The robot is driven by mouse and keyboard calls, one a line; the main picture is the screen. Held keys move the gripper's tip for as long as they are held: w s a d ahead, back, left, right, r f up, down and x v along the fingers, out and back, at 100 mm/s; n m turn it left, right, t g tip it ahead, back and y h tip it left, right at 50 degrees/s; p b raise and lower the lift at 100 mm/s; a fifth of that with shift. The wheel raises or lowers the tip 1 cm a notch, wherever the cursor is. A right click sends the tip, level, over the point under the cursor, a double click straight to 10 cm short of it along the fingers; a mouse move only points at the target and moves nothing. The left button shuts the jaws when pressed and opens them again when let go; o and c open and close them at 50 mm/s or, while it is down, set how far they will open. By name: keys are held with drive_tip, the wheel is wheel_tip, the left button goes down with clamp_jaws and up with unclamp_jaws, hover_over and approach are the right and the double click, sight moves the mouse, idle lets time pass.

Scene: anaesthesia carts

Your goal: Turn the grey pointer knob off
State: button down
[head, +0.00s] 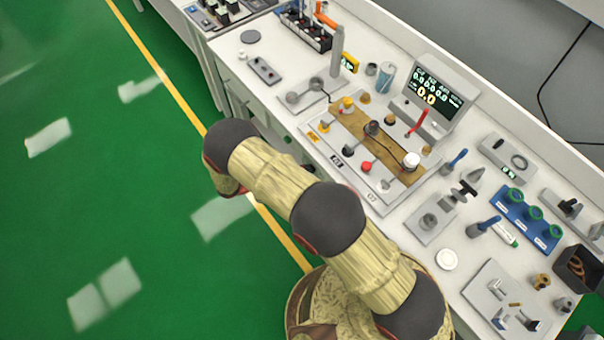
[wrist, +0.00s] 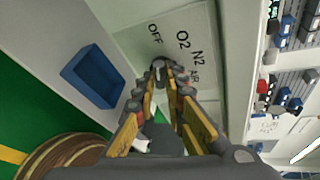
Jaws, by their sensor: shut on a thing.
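The grey pointer knob (wrist: 158,62) sits on a pale panel (wrist: 203,75) marked OFF, O2, N2 and AIR in the wrist view. My gripper (wrist: 160,70) reaches to it, and its yellow-padded fingers come together around the knob. Only a small grey part of the knob shows between the fingertips, so I cannot tell which mark its pointer faces. The OFF mark is left of the fingertips; O2, N2 and AIR are right of them. In the head view my arm bends down beside the bench front, and the gripper and knob are hidden.
A blue open bin (wrist: 93,77) is left of the panel in the wrist view. In the head view the white bench (head: 265,85) carries a valve board (head: 330,143), a display (head: 437,88) and a blue rack (head: 527,219). The green floor (head: 80,190) at left is clear.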

drive_tip(key=shift+w+f+n+g+h+b, duration=0.1)
drive_tip(key=shift+n+g+h+b, duration=0.25)
drive_tip(key=shift+n, duration=0.35)
drive_tip(key=c, duration=2)
unclamp_jaws()
drive_tip(key=shift+d, duration=0.15)
drive_tip(key=shift+o, duration=0.8)
drive_tip(key=v, duration=1.2)
drive_tip(key=shift+f, duration=0.1)
